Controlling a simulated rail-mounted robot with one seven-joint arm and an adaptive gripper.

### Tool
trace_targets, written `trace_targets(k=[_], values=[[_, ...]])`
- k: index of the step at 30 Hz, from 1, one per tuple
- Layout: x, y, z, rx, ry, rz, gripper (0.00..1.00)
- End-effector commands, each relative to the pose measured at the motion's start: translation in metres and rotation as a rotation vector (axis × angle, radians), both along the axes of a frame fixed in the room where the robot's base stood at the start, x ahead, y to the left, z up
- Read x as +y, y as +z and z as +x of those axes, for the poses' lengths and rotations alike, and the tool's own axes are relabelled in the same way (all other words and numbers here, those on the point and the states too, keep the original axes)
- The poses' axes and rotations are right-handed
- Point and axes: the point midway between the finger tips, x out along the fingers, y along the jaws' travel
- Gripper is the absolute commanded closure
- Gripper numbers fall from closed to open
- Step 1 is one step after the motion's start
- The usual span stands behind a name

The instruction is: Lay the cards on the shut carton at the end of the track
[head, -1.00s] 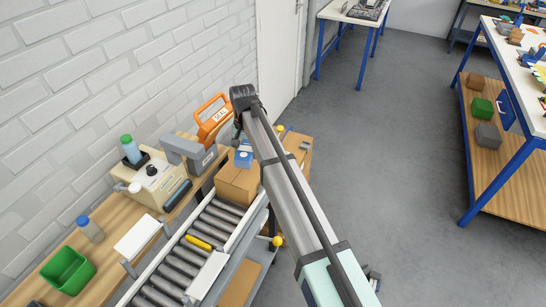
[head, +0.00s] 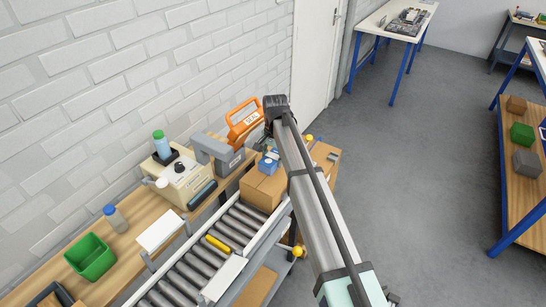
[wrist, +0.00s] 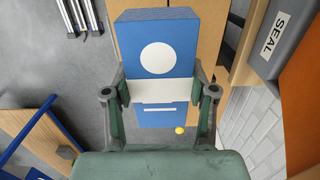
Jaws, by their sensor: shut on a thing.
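My gripper (wrist: 158,92) is shut on the cards (wrist: 158,30), a blue pack with a white band and a white disc, in the wrist view. A finger presses each side of the pack. In the head view the cards (head: 268,163) show as a small blue shape over the top of the shut carton (head: 262,190), at the far end of the roller track (head: 190,265). I cannot tell whether the pack touches the carton. My arm hides most of the gripper and the carton's right side there. In the wrist view a tan surface lies behind the pack.
Another tan box (head: 324,157) shows right of my arm. A yellow piece (head: 218,244) lies on the rollers. Open floor (head: 420,190) is to the right.

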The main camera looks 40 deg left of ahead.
Motion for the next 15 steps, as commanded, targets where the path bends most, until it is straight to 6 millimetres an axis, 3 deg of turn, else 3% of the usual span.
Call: trace_targets(k=[15], values=[[0.000,-0.033,0.000,0.000,0.001,0.000,0.93]])
